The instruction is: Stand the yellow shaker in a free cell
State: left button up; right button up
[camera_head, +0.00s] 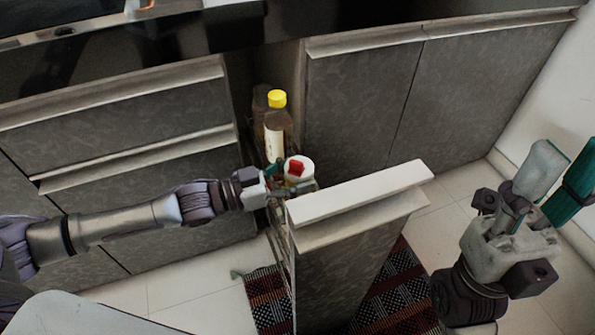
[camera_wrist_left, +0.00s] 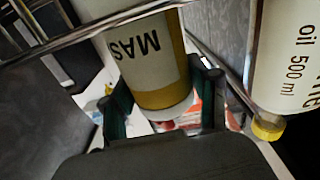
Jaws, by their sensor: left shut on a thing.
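The yellow shaker shows in the left wrist view (camera_wrist_left: 160,72) as a white and mustard-yellow body with dark letters and a white end. In the head view its white lid with a red patch (camera_head: 299,168) is at the pull-out rack, just behind the front panel. My left gripper (camera_head: 284,180) is shut on the shaker, with a finger on each side of it. The rack's wire rails (camera_wrist_left: 92,28) pass close to the shaker; its cells are mostly hidden, and I cannot tell whether its base rests on the rack. My right gripper (camera_head: 566,172) is open and empty at the far right.
Behind the shaker stand a brown-capped bottle (camera_head: 275,143) and a yellow-capped one (camera_head: 277,99). A white oil bottle (camera_wrist_left: 286,60) is close beside the shaker in the wrist view. The pull-out's front panel (camera_head: 345,260) stands out over a patterned rug (camera_head: 398,290).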

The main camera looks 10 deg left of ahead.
dwell(0.3)
pick_arm(q)
jog(key=o, duration=1.3)
jog(key=v, duration=1.2)
